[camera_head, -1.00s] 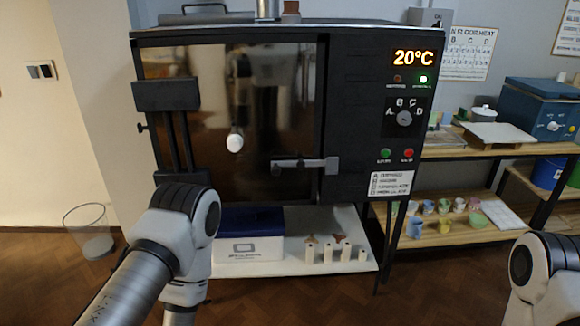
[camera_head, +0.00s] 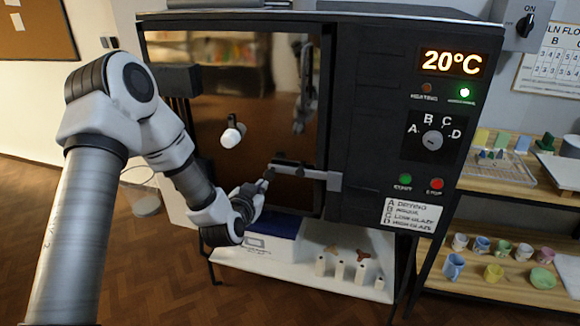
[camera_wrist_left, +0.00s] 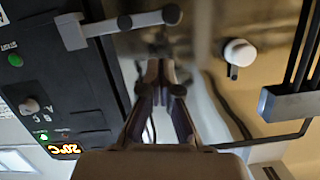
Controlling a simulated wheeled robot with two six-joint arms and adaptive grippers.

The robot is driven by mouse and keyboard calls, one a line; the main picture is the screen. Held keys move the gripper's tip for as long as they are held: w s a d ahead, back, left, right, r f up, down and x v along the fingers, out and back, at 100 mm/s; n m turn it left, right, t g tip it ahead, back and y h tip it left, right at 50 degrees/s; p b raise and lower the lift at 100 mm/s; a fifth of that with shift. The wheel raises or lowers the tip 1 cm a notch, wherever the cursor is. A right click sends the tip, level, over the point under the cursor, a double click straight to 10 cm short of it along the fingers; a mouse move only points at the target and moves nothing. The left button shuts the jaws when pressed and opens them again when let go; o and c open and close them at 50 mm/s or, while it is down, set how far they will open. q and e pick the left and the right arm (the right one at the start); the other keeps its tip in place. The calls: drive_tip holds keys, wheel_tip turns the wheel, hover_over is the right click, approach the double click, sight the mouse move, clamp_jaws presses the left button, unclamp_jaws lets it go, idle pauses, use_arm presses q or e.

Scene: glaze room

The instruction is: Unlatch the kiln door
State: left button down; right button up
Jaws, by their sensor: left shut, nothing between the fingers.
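The kiln (camera_head: 375,100) has a dark glassy door (camera_head: 270,105) that looks closed. A grey latch bar (camera_head: 315,174) lies roughly horizontal across the door's right edge, its free end pointing left. It also shows at the top left of the left wrist view (camera_wrist_left: 95,27). My left gripper (camera_head: 266,178) is shut and empty, just below and left of the bar's free end. In the left wrist view its fingertips (camera_wrist_left: 160,72) lie below that end, apparently apart from it; exact depth is unclear. A white knob (camera_head: 232,133) is on the door, left of the gripper. My right gripper is out of view.
The control panel with dial (camera_head: 432,140) reads 20°C. Below the kiln, a shelf (camera_head: 300,270) holds a blue-lidded box (camera_head: 270,240) and several small posts. Wooden shelves (camera_head: 520,265) with cups stand at right. A bin (camera_head: 140,192) stands on the floor at left.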

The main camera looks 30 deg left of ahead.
use_arm(q)
wheel_tip(320, 180, up, 4)
drive_tip(key=a+f, duration=0.1)
drive_tip(key=p, duration=0.2)
hover_over(267, 172)
drive_tip(key=s+d, duration=0.2)
drive_tip(key=f, duration=0.1)
drive_tip(key=shift+n, duration=0.3)
drive_tip(key=f, duration=0.4)
drive_tip(key=shift+a, duration=0.4)
drive_tip(key=shift+f, duration=0.1)
